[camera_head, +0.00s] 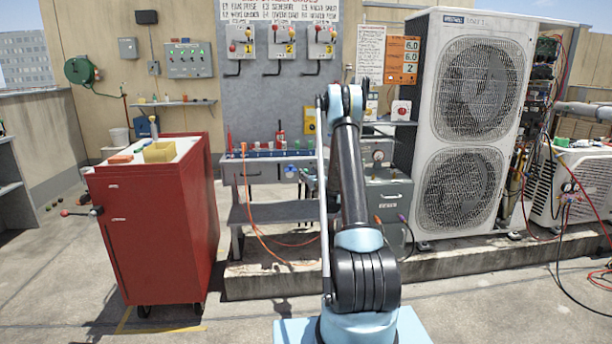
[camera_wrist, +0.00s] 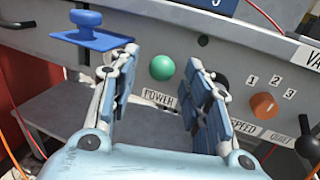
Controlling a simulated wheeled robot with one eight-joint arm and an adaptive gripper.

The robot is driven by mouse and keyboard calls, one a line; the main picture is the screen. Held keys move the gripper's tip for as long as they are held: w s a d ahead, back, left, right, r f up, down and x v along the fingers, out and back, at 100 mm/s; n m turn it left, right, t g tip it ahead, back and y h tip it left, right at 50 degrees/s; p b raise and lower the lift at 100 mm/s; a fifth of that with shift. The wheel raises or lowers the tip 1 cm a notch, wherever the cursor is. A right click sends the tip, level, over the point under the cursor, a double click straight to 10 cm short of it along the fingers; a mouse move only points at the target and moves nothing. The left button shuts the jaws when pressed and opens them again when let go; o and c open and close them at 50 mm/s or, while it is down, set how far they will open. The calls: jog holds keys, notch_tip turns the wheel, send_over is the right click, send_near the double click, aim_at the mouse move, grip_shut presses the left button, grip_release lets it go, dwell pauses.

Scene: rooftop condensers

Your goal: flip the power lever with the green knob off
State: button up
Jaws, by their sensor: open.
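In the wrist view, the power lever's round green knob (camera_wrist: 162,68) stands out from a grey panel (camera_wrist: 120,68), above a label reading POWER. My gripper (camera_wrist: 164,62) is open, with one finger on each side of the knob in the picture. I see no finger touching the knob, and how far the fingertips are from it is hard to tell. The lever's shaft is not visible behind the knob. In the head view my arm blocks part of the bench, and I cannot make out the gripper or the green knob there.
An orange SPEED knob (camera_wrist: 264,105) and a black lever knob (camera_wrist: 307,147) by QUIET sit to the right. A blue knobbed plate (camera_wrist: 88,32) is near the left finger. A red cabinet (camera_head: 150,235) and a condenser (camera_head: 470,130) flank the bench (camera_head: 262,172).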

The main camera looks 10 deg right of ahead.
jog(key=shift+x, duration=0.8)
jog(key=shift+d, duration=0.1)
grip_shut()
jog(key=shift+f, duration=0.2)
jog(key=shift+w+f+n+t+y, duration=0.1)
jog(key=shift+f+n+t+y, duration=0.8)
jog(key=shift+t, duration=0.35)
jog(key=shift+w+f+n+t+y, duration=0.1)
jog(key=shift+f+n+t+y, duration=0.55)
jog(key=shift+t+y, duration=0.5)
jog(key=shift+w+f+n+t+y, duration=0.1)
jog(key=shift+f+n+t+y, duration=0.65)
jog(key=shift+t, duration=0.65)
jog(key=shift+y, duration=0.3)
